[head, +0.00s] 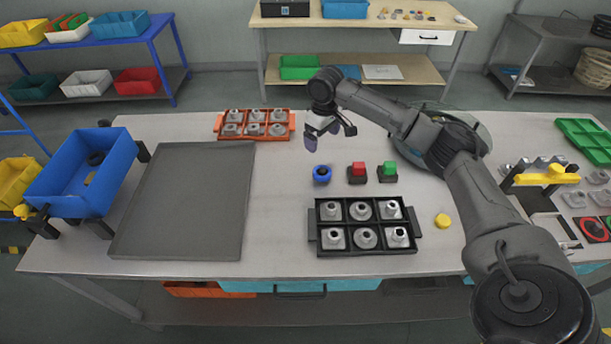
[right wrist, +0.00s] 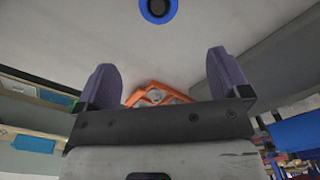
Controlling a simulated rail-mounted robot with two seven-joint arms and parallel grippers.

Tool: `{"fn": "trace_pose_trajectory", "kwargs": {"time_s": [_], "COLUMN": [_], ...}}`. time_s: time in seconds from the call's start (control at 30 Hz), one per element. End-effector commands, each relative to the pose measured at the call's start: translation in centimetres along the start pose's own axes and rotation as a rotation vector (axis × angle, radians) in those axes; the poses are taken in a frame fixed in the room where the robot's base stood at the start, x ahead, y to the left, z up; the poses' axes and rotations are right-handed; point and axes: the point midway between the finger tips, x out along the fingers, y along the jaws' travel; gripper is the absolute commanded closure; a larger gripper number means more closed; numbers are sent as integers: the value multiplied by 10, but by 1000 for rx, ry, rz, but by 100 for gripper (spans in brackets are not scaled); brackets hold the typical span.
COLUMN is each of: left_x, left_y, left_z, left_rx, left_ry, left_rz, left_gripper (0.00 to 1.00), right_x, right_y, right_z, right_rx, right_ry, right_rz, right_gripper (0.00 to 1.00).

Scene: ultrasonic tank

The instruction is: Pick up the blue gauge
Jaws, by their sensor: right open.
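In the right wrist view the gauge (right wrist: 158,9) shows at the top edge, partly cut off, beyond and apart from the fingers. My right gripper (head: 329,138) hangs above the table, behind the gauge in the head view. Its two purple fingers (right wrist: 164,72) are spread with nothing between them. My left gripper is not in view.
Red (head: 358,170) and green (head: 388,171) buttons on black bases stand right of the gauge. A black tray of metal parts (head: 316,226) lies in front, an orange tray (head: 218,127) behind. A grey mat (head: 190,200) lies left; bare table surrounds the gauge.

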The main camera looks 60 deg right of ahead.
Motion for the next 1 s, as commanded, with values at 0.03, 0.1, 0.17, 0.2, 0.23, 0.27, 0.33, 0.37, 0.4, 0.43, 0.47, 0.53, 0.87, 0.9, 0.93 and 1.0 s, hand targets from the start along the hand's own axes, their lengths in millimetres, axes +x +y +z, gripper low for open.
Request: {"fn": "trace_pose_trajectory", "kwargs": {"time_s": [0.03,0.1,0.17,0.2,0.23,0.27,0.33,0.37,0.4,0.43,0.47,0.53,0.87,0.9,0.93,1.0], "left_x": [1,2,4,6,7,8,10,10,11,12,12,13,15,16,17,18], "left_y": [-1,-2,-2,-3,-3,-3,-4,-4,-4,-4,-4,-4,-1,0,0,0], "left_z": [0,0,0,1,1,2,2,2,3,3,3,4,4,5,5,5], "left_rx": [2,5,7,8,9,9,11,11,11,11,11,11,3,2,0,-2], "left_ry": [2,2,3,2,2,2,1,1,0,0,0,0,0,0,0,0], "left_rz": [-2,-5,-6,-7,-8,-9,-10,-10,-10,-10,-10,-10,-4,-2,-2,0], "left_gripper": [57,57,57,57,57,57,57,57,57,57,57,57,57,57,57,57], "right_x": [3,11,21,28,34,39,51,56,62,66,69,76,90,92,95,102], "right_y": [0,0,0,0,0,0,0,0,0,0,0,0,0,0,0,0], "right_z": [1,2,2,2,2,2,2,2,2,2,2,2,3,4,4,6], "right_rx": [20,35,40,40,40,40,40,39,39,39,38,38,38,37,37,37], "right_ry": [-9,-11,-11,-10,-11,-11,-10,-10,-9,-9,-9,-7,-6,-7,-8,-8], "right_rz": [2,4,4,4,5,5,6,6,6,6,6,7,7,7,7,7], "right_gripper": [6,6,6,6,6,6,6,6,6,6,6,6,6,6,6,6]}}
